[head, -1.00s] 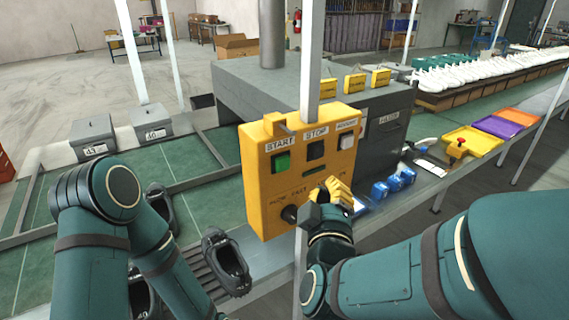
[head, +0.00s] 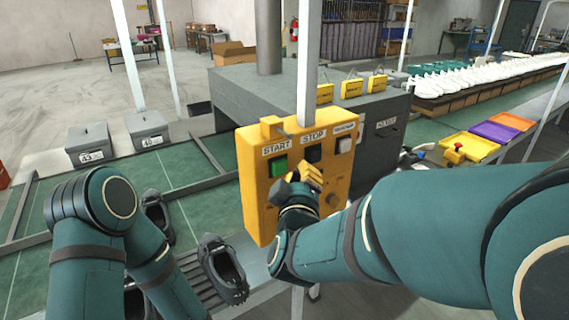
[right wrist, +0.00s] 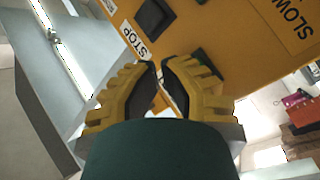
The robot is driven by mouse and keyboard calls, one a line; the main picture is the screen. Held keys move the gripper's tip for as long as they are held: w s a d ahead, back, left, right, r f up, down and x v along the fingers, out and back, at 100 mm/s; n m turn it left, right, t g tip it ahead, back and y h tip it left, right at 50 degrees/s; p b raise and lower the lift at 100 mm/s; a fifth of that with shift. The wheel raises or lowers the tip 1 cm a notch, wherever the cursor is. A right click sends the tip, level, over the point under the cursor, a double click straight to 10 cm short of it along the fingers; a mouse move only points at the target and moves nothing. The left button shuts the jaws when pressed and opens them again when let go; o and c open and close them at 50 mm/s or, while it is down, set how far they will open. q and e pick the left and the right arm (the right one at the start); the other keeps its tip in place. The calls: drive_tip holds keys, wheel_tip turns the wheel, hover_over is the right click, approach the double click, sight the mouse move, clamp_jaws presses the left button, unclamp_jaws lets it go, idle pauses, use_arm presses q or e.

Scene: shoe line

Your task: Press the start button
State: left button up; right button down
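The yellow control box (head: 258,200) stands on a pale post in the middle of the head view. Its green button (head: 278,167) sits under the START label, left of the dark button (head: 314,153) under STOP. My right gripper (head: 310,172) is in front of the box, below the STOP button and right of the green button. In the right wrist view its yellow fingers (right wrist: 161,66) are together at the tips, near the STOP label (right wrist: 135,40), with nothing held.
A third, pale button (head: 344,145) is right of STOP. Black shoes (head: 224,268) lie on the line at lower left. A grey machine (head: 240,95) stands behind the box. Yellow, purple and orange trays (head: 492,132) lie at right.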

drive_tip(key=shift+w+a, duration=0.35)
drive_tip(key=shift+w, duration=0.15)
drive_tip(key=shift+w, duration=0.1)
idle(1.1)
drive_tip(key=shift+w+a, duration=0.25)
